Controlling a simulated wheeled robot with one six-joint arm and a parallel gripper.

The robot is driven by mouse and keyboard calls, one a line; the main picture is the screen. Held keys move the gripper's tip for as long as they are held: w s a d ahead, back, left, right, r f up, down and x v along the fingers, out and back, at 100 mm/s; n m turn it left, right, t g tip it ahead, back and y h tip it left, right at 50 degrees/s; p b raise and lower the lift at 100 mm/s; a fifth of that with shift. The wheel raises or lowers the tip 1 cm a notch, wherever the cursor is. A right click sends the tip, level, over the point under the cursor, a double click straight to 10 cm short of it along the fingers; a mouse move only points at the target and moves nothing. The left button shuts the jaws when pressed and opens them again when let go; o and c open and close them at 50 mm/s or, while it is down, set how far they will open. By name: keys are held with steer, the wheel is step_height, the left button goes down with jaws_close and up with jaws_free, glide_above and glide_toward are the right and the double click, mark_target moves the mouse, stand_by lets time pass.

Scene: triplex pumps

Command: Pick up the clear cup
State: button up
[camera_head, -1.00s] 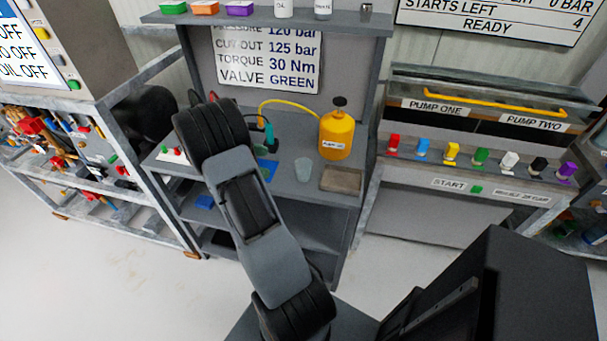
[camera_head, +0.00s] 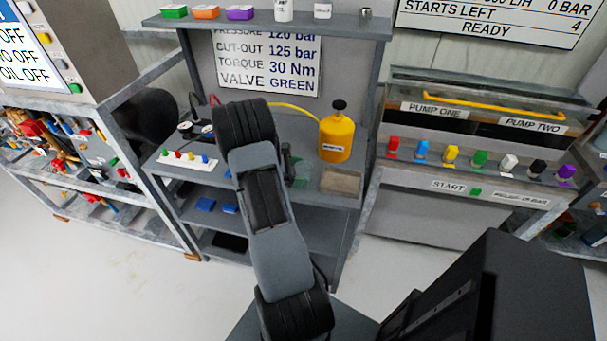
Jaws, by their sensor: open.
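The clear cup (camera_head: 302,173) stands on the grey bench top (camera_head: 312,198), left of a tan-grey block. It looks pale green and see-through, and its left side is partly covered. My arm reaches over the bench from the front. A small dark part of my gripper (camera_head: 289,161) shows just past the arm's right edge, at the cup's left side. The rest of the gripper is hidden behind the arm. It is open, and I cannot tell whether the fingers are around the cup or only beside it.
A yellow oil can (camera_head: 337,135) stands behind and right of the cup. A tan-grey block (camera_head: 341,181) lies close to its right. A white strip with coloured pegs (camera_head: 187,160) lies at the bench's left. A shelf (camera_head: 262,20) with labelled boxes hangs above.

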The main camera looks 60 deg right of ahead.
steer(key=shift+x, duration=0.85)
steer(key=c, duration=1)
